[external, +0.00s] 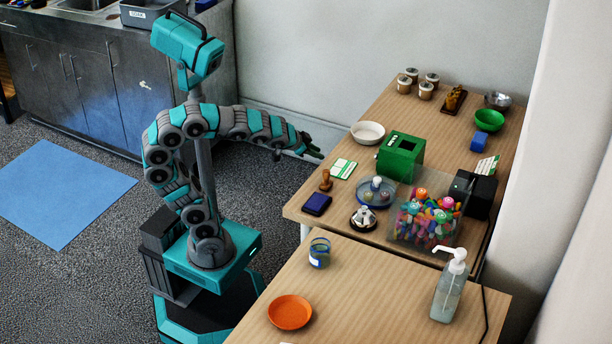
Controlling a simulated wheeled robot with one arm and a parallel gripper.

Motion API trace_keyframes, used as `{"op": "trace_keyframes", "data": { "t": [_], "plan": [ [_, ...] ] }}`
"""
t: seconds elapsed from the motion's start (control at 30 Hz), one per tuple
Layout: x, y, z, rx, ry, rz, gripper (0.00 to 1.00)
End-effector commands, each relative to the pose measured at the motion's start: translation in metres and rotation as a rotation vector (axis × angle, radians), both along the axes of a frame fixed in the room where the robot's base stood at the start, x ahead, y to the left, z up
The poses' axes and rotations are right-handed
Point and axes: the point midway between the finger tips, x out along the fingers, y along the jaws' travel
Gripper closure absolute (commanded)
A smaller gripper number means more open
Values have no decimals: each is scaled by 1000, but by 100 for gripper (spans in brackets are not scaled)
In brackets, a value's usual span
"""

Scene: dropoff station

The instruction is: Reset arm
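My arm curves up from my base and reaches to the right. My gripper (313,151) is at its end, held in the air off the left edge of the far wooden table (333,186). Nothing can be made out between the fingers, and the fingertips are small and dark, so their opening is unclear. The gripper is apart from the things on the table; a green box (400,156) and a white bowl (367,132) lie to its right.
A stamp (326,181), a blue pad (317,204) and a bin of colourful pieces (427,219) stand on the far table. The near table (375,298) holds an orange plate (289,312), a jar (319,252) and a pump bottle (450,287). Open floor lies left, with a blue mat (62,191).

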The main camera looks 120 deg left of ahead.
Motion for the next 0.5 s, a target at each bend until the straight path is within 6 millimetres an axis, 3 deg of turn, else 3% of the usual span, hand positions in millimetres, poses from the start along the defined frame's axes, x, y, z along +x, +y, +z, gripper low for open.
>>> {"op": "trace_keyframes", "data": {
  "t": [0.03, 0.1, 0.2, 0.33, 0.5],
  "plan": [
    [-1, -23, -28, -87, 12, 1, 73],
    [-6, -57, -61, -210, 35, 9, 73],
    [-14, -107, -94, -364, 91, -3, 73],
    [-12, -159, -94, -432, 219, -148, 73],
    [-26, -226, -98, -521, 396, -336, 73]
  ]
}}
